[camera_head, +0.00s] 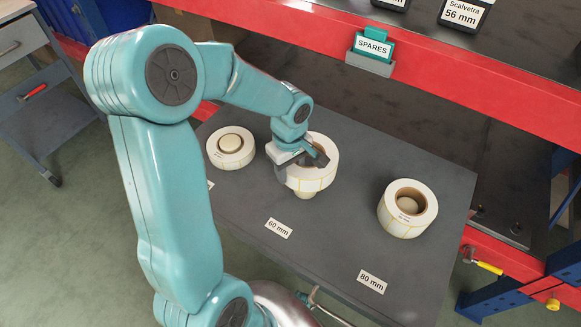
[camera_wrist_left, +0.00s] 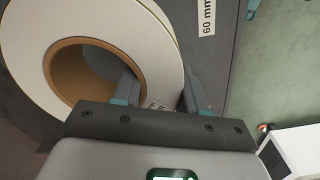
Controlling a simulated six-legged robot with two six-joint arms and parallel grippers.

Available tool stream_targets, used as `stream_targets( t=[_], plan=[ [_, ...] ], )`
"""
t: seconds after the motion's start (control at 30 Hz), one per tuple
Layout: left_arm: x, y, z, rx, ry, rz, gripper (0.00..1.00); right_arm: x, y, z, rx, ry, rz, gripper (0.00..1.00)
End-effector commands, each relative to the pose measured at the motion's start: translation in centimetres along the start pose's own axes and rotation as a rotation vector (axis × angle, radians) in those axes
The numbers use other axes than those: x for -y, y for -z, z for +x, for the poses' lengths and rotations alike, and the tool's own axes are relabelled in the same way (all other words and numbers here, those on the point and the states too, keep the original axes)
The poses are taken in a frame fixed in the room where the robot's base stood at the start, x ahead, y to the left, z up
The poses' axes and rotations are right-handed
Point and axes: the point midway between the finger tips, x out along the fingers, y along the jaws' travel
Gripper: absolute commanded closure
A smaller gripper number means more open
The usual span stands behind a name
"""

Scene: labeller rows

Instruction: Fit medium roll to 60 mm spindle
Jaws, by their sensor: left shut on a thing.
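The medium roll (camera_head: 312,180), white with a brown core, is in my left gripper (camera_head: 303,160). One finger is inside the core and one outside, and the roll wall is between them. In the left wrist view the roll (camera_wrist_left: 150,45) fills the upper left, with the gripper (camera_wrist_left: 162,90) shut on its wall. A cream spindle (camera_head: 306,195) shows just below the roll, behind the 60 mm label (camera_head: 278,228). The roll appears to be above the spindle; whether they touch is hidden. My right gripper is not in view.
A white roll (camera_head: 224,160) sits around a spindle at the left of the grey table (camera_head: 330,250). Another roll (camera_head: 400,224) sits around a spindle at the right, behind the 80 mm label (camera_head: 371,281). A red beam with a SPARES sign (camera_head: 372,47) runs behind.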

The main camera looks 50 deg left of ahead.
Motion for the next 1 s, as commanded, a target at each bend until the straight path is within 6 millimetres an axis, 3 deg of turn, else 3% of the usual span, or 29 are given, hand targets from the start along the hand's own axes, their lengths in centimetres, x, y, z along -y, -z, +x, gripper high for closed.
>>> stream_targets(
  t=[0.4, 1.0],
  plan=[
    [-0.3, 0.1, 4.3, -0.001, -0.003, 0.0, 1.0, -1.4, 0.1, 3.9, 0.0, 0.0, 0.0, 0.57],
    [-0.3, 0.1, 4.6, -0.001, -0.003, 0.0, 1.0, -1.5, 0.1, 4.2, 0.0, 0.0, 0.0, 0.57]
  ],
)
